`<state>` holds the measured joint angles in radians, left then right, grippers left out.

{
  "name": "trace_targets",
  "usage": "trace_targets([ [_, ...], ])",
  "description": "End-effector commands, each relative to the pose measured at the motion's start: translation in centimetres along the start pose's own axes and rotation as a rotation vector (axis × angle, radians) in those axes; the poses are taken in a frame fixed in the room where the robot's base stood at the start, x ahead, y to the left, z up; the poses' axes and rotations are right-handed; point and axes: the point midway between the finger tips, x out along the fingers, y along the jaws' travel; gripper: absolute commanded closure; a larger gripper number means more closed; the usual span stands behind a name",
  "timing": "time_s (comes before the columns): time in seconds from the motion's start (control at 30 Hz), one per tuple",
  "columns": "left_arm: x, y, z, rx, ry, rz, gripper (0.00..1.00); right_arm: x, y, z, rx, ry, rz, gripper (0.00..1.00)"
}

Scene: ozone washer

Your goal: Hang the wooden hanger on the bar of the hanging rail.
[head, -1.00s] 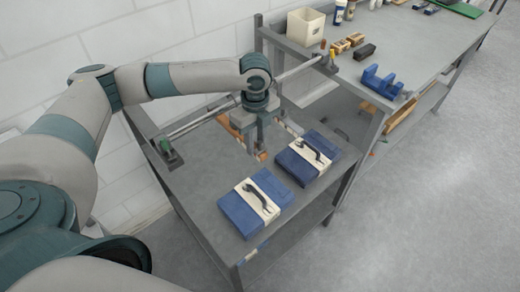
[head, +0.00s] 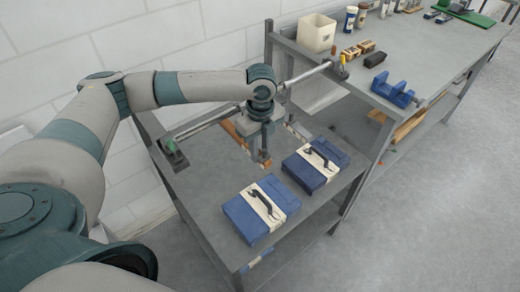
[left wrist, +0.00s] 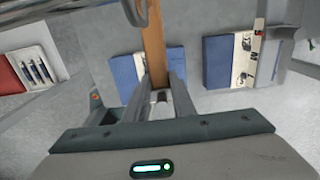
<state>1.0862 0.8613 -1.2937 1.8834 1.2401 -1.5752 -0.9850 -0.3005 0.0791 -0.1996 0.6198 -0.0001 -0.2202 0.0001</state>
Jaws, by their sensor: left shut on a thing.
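The wooden hanger (left wrist: 153,45) is a brown strip running up from between my left gripper's fingers in the left wrist view. My left gripper (left wrist: 161,98) is shut on it. In the head view, the left gripper (head: 262,158) points down over the table, near the rail. Part of the brown wood (head: 236,134) shows to its left; the arm hides much of the rest. A dark curved piece, perhaps the hook, shows at the wrist view's top edge. The hanging rail's bar (head: 303,77) runs behind the gripper, partly hidden by the arm. My right gripper is out of view.
Two blue cases (head: 243,221) (head: 338,154) with pale bands and dark handles lie on the grey table (head: 213,172). A higher bench (head: 420,55) at right carries a white bin (head: 317,33), a blue holder (head: 392,91) and small blocks. A wall stands behind.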

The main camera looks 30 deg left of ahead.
Motion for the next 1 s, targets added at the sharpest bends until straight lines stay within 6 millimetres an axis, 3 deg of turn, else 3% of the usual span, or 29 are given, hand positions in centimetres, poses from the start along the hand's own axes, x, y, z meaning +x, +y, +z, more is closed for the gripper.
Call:
trace_targets([
  [0.13, 0.0, 0.0, 0.0, 0.0, 0.0, -0.001, 1.0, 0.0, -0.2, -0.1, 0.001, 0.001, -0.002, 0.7],
  [0.17, 0.0, 0.0, 0.0, 0.0, 0.0, -0.001, 0.72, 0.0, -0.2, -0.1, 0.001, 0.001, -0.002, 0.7],
  [0.23, 0.0, 0.0, 0.0, 0.0, 0.0, -0.001, 0.55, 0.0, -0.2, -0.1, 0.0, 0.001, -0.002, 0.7],
  [0.67, -0.3, 0.0, 0.0, 0.0, 0.001, -0.001, 0.55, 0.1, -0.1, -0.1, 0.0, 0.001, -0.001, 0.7],
  [0.87, -2.0, -0.1, 0.0, 0.0, 0.0, -0.003, 0.55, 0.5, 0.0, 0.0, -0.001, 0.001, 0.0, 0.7],
  [1.0, -4.1, -0.1, 0.0, -0.001, 0.0, -0.005, 0.55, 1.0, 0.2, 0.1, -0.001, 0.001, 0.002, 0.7],
])
